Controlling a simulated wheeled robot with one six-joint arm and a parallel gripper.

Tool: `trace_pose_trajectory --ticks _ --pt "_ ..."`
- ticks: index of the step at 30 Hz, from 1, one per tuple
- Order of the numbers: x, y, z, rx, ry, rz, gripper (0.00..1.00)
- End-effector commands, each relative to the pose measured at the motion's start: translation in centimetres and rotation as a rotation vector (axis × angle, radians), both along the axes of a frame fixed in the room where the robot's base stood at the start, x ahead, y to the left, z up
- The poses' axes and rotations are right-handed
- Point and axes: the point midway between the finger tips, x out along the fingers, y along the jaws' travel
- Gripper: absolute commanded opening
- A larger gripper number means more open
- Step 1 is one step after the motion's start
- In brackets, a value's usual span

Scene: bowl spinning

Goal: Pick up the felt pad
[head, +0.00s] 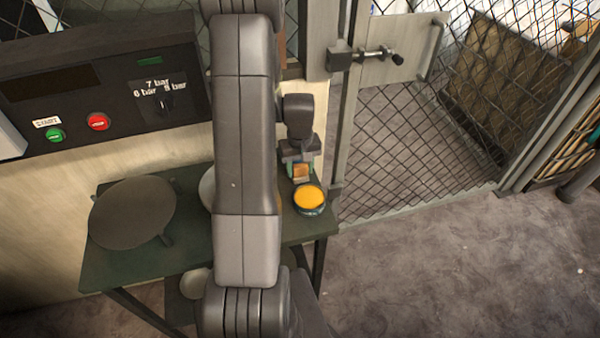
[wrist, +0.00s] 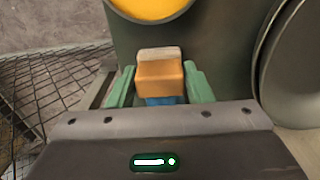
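The felt pad appears to be the small block with an orange body, a pale top edge and a blue lower part (wrist: 160,77), in the middle of the wrist view. It also shows as a small orange patch (head: 301,171) in the head view, at the right end of the dark green table. My gripper (wrist: 160,85) has its two green fingers on either side of the block, very close to its sides. I cannot tell whether they press on it. In the head view my gripper (head: 300,160) is over the block, partly covering it.
A round tin with yellow-orange contents (head: 310,198) stands close in front of the block. A dark round disc (head: 133,213) is at the table's (head: 185,262) left. A pale bowl is mostly hidden behind my arm. A control panel (head: 100,80) and mesh gate (head: 420,130) stand behind.

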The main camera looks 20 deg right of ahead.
Motion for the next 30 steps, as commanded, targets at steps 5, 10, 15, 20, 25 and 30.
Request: trace_pose_trajectory --ticks 5,10,15,20,25,30 --pt "0.0 0.0 0.0 0.000 0.000 0.000 0.19" --pt "0.0 0.0 0.0 0.000 0.000 0.000 0.19" --pt "0.1 0.0 0.8 -0.001 -0.002 0.000 0.19" --pt "0.1 0.0 3.2 -0.002 -0.006 0.000 0.19" --pt "0.1 0.0 6.3 -0.002 -0.006 0.000 0.19" --pt "0.1 0.0 8.8 -0.001 -0.004 0.000 0.19"
